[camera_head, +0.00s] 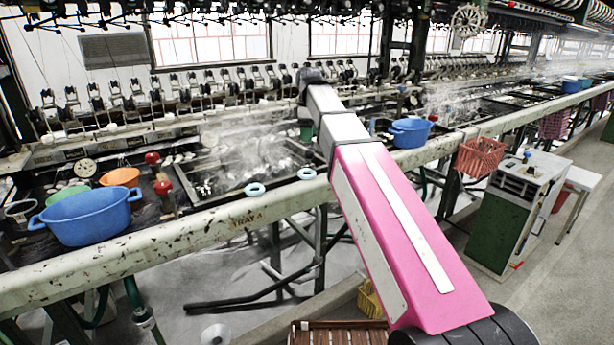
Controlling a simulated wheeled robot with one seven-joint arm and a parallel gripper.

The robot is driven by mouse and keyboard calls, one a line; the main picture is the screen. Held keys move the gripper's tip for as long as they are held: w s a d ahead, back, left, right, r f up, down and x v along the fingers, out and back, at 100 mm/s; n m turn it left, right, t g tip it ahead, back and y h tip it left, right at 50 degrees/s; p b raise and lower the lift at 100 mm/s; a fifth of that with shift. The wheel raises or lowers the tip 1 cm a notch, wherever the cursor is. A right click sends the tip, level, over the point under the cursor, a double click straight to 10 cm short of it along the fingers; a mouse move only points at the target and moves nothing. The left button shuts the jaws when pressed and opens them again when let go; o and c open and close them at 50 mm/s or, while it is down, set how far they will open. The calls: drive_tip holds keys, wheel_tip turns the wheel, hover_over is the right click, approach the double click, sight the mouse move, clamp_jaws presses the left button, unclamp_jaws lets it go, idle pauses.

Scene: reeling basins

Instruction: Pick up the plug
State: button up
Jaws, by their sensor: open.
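I cannot make out a thing that is surely the plug. Two small pale-blue rings lie on the worn cream front rail: the left ring (255,189) and the right ring (306,174). A white round piece (215,334) shows at the bottom edge, partly cut off; I cannot tell what it is. My pink and white arm reaches from the lower right up to a dark joint at upper middle. My gripper does not show; it is hidden behind the arm or out of the picture.
A blue basin (88,217), an orange bowl (120,177) and red knobs stand at left. Another blue basin (410,132) sits right of my arm. The front rail (150,243) crosses the view. A red basket (479,157) and a green-white cabinet (517,208) are at right.

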sight(309, 150)
drive_tip(key=shift+d+f, duration=0.15)
drive_tip(key=shift+f, duration=4.5)
drive_tip(key=c, duration=0.9)
